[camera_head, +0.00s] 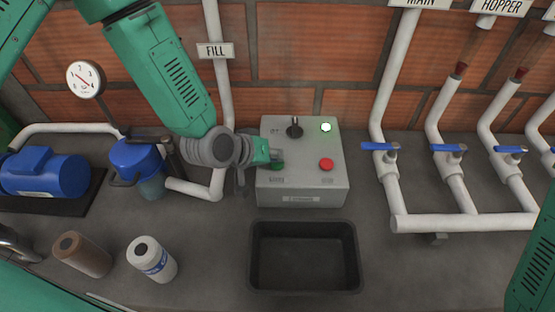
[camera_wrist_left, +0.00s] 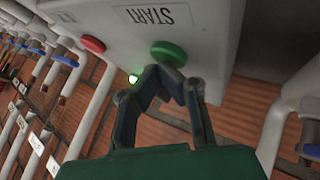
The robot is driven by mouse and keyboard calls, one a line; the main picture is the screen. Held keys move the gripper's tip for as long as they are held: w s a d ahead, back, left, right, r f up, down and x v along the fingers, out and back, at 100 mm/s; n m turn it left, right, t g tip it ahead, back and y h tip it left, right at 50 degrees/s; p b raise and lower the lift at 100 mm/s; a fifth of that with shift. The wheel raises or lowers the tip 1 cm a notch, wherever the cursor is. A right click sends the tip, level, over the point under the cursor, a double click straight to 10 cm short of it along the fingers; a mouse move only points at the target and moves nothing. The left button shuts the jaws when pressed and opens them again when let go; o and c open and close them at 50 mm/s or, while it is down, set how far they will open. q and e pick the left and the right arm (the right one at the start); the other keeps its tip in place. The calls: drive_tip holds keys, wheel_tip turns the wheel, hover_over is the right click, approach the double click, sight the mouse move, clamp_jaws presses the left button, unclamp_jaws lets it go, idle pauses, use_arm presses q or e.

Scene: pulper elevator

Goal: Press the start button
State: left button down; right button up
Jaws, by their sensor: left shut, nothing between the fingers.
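A grey control box (camera_head: 302,185) stands on the counter against the brick wall. It has a black selector knob (camera_head: 294,128), a lit white-green lamp (camera_head: 326,127) and a red button (camera_head: 326,164). The green start button (camera_wrist_left: 168,52) shows in the left wrist view beside the "START" label (camera_wrist_left: 152,16). In the head view my gripper mostly hides that button. My left gripper (camera_head: 274,158) is shut and empty, with its fingertips at the green button. In the left wrist view the fingertips (camera_wrist_left: 166,70) overlap the button's lower edge; I cannot tell whether they touch it. My right gripper is not in view.
A black tray (camera_head: 304,287) sits in front of the box. White pipes with blue-handled valves (camera_head: 380,147) stand to the right. A blue pump (camera_head: 45,172), a blue-topped filter (camera_head: 136,154), a brown bottle (camera_head: 82,254) and a white bottle (camera_head: 152,259) are on the left.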

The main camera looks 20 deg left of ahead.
use_arm(q)
drive_tip(key=shift+d+r+p, duration=0.1)
drive_tip(key=shift+r+p, duration=0.35)
drive_tip(key=shift+r, duration=0.25)
wheel_tip(320, 180, up, 5)
drive_tip(key=p, duration=0.4)
idle(0.5)
